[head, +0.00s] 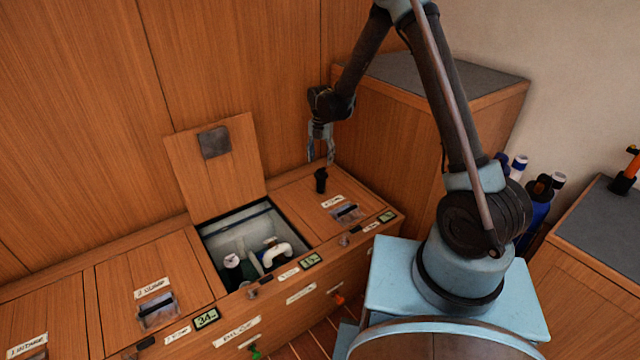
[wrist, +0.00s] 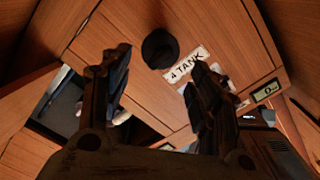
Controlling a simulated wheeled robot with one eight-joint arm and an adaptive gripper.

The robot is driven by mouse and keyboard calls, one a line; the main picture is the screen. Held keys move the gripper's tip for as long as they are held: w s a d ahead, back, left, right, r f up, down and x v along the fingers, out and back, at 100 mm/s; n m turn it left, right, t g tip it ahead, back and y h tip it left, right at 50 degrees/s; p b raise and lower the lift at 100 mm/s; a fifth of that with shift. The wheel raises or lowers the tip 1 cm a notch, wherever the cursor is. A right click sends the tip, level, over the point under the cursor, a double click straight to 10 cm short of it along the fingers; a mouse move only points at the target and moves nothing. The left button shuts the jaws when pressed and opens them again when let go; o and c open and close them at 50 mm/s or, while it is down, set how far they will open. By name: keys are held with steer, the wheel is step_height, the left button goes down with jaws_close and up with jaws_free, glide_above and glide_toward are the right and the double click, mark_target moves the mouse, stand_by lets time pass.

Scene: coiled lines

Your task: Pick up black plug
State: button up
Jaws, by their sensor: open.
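The black plug (head: 321,180) stands upright on the wooden lid of the right-hand compartment, near the lid's back edge. In the wrist view the plug (wrist: 160,48) shows as a dark round shape beside a paper label reading "4 TANK" (wrist: 188,63). My gripper (head: 321,162) is open and empty, just above the plug in the head view. In the wrist view its two fingers (wrist: 158,72) are spread, and the plug lies beyond the gap between them. I cannot tell the exact height between fingertips and plug.
An open compartment (head: 208,239) with white pipe fittings lies left of the plug, its hatch lid (head: 212,165) leaning upright against the wall. A tall wooden cabinet (head: 400,137) stands close behind to the right. Small displays (head: 311,260) line the bench's front edge.

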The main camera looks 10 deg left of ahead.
mark_target(321, 176)
steer(key=shift+f, duration=6.3)
steer(key=c, duration=1)
steer(key=shift+o, duration=0.2)
